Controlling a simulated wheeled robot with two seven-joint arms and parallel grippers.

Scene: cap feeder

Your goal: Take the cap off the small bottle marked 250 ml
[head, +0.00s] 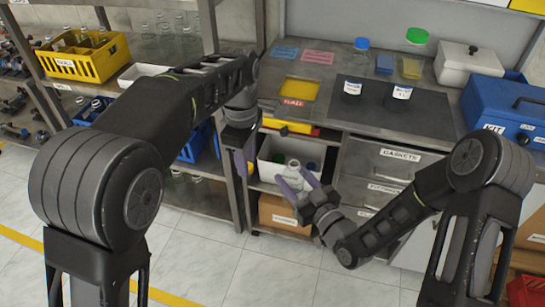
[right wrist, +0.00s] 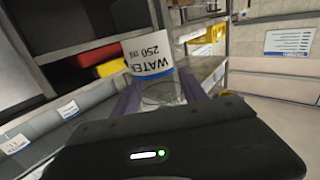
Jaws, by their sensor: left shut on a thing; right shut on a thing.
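The small clear bottle (head: 293,169) is in my right gripper (head: 293,190), in front of the shelf unit. In the right wrist view its white label (right wrist: 148,54) reads WATER 250 ml, upside down in the picture, and its clear glass (right wrist: 160,92) sits between the fingers. No cap shows on it in either view, but its far end is cut off in the wrist view. My left gripper (head: 243,167) points down, left of the bottle and apart from it. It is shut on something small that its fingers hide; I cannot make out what.
A blue-capped bottle (head: 357,58) and a green-capped bottle (head: 413,54) stand on the counter behind dark mats (head: 430,118). A white bin (head: 270,172) lies behind my grippers. A blue case (head: 500,105) is at right. The floor in front is clear.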

